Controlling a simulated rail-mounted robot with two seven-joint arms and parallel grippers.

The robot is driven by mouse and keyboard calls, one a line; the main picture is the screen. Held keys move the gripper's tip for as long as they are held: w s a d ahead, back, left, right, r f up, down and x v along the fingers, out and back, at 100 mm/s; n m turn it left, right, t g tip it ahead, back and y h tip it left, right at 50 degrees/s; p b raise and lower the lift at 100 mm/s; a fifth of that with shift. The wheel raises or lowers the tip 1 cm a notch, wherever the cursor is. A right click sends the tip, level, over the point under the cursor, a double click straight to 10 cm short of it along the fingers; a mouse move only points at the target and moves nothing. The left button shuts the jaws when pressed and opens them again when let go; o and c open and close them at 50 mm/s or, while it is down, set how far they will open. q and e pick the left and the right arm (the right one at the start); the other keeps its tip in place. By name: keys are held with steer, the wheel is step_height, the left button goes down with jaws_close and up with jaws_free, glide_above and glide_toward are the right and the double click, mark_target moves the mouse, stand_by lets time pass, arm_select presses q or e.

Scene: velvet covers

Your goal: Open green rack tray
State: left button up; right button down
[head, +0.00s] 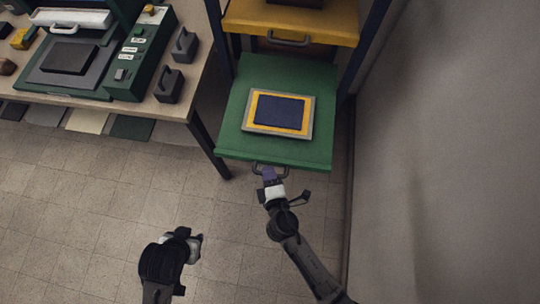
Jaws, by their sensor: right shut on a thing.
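The green rack tray (292,148) is pulled out from the dark blue rack (224,50), below a yellow tray. A flat piece with a grey border, yellow frame and navy centre (279,111) lies on it. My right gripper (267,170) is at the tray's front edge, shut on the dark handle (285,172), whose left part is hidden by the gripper. My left gripper (193,243) hangs empty over the floor at lower middle, well away from the tray; its fingers are too unclear to tell their opening.
The yellow tray (330,33) above has its own handle (289,42). A workbench (180,112) with a green machine (140,50) and dark weight-like blocks (169,86) stands left of the rack. A grey wall (450,150) is close on the right. Tiled floor (80,210) in front is free.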

steer(key=shift+r, duration=0.1)
steer(key=c, duration=1.2)
jaws_free()
steer(key=shift+o, duration=0.3)
steer(key=v, duration=1.3)
steer(key=shift+s+b, duration=0.4)
steer(key=shift+b, duration=0.05)
steer(key=shift+d, duration=0.1)
